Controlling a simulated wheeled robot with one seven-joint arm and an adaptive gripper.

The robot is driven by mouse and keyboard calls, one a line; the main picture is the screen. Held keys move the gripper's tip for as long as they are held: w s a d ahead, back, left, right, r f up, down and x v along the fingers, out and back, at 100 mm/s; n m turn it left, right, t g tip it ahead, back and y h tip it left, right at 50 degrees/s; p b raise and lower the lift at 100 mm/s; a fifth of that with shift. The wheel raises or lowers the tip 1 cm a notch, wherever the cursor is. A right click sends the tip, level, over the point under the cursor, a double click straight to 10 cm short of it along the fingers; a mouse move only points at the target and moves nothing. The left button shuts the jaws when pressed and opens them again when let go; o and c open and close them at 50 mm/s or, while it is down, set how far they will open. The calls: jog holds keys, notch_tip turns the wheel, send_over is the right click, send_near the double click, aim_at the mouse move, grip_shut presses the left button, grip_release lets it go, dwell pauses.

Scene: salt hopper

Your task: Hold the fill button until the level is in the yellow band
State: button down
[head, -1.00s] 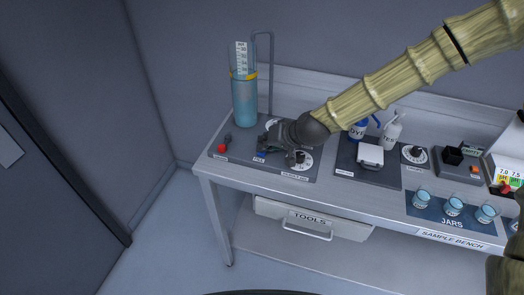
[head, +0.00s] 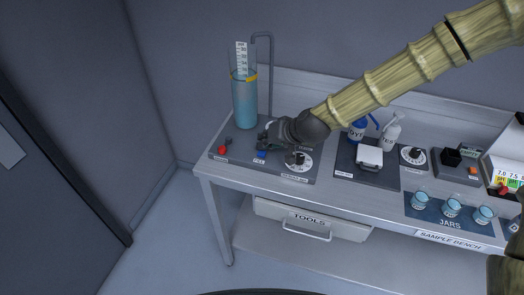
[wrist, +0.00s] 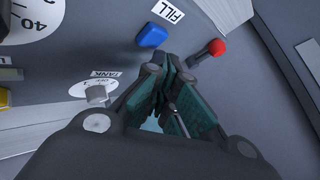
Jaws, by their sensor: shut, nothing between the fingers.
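The clear tank (head: 244,104) stands upright at the back left of the bench, holding blue liquid. The liquid's top shows at about the yellow band (head: 251,79); its exact height within the band is hard to tell. The blue fill button (head: 261,155) sits on the grey panel before the tank. It also shows in the wrist view (wrist: 152,36), beside the FILL label. My gripper (head: 264,141) is shut and empty, with its fingertips just behind the button. In the wrist view the fingertips (wrist: 170,66) look apart from the button.
A red knob (head: 222,150) on a lever is left of the fill button; a round dial (head: 299,161) is right of it. A thin pipe (head: 270,75) rises behind. Bottles, a white-lidded box and jars (head: 452,208) stand farther right.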

aim_at(264, 151)
jog(key=shift+r, duration=0.15)
jog(key=shift+r+p, duration=1.65)
jog(key=shift+r, duration=0.85)
